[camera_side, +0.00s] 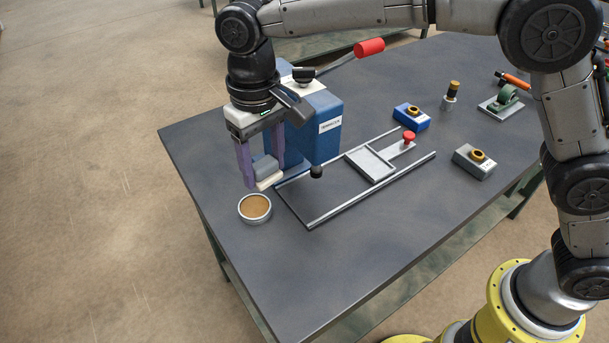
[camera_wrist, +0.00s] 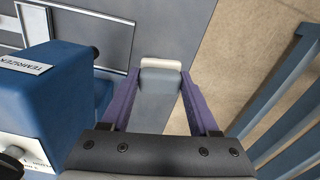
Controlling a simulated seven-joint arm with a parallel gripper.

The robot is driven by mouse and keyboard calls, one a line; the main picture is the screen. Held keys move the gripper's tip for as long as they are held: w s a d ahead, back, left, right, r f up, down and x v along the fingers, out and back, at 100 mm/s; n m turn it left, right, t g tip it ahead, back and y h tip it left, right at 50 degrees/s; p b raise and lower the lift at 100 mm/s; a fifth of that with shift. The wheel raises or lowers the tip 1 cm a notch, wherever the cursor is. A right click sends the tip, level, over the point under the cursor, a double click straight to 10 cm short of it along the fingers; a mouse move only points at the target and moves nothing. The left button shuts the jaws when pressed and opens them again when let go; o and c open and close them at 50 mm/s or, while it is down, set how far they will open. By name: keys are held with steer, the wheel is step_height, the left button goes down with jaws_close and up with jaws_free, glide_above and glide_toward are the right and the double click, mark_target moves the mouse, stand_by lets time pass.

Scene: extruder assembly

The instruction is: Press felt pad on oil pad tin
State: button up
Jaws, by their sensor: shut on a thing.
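My gripper (camera_side: 264,170), with purple fingers, is shut on a grey block with a cream felt pad (camera_side: 269,181) at its lower end. In the wrist view the felt pad (camera_wrist: 161,63) sticks out past the grey body (camera_wrist: 160,88) between the fingers. The oil pad tin (camera_side: 255,207) is a round, light-rimmed tin with a tan pad inside, near the table's left edge. The felt pad is close to the tin, just behind and right of it in the side view. I cannot tell the gap in height. The tin does not show in the wrist view.
A blue machine (camera_side: 318,125) with a red-handled lever (camera_side: 369,47) stands right beside my gripper. A rail frame with a sliding tray (camera_side: 370,164) lies to the right. Small blue (camera_side: 411,117) and grey (camera_side: 474,161) boxes stand farther right. The table front is clear.

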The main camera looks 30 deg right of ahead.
steer(key=w+f+m, duration=0.2)
steer(key=w+f, duration=0.2)
steer(key=w, duration=0.2)
glide_above(255, 206)
step_height(255, 206, down, 4)
steer(key=shift+f, duration=0.1)
steer(key=shift+f, duration=3)
steer(key=shift+f, duration=0.55)
step_height(255, 206, up, 7)
stand_by(0.5)
stand_by(0.6)
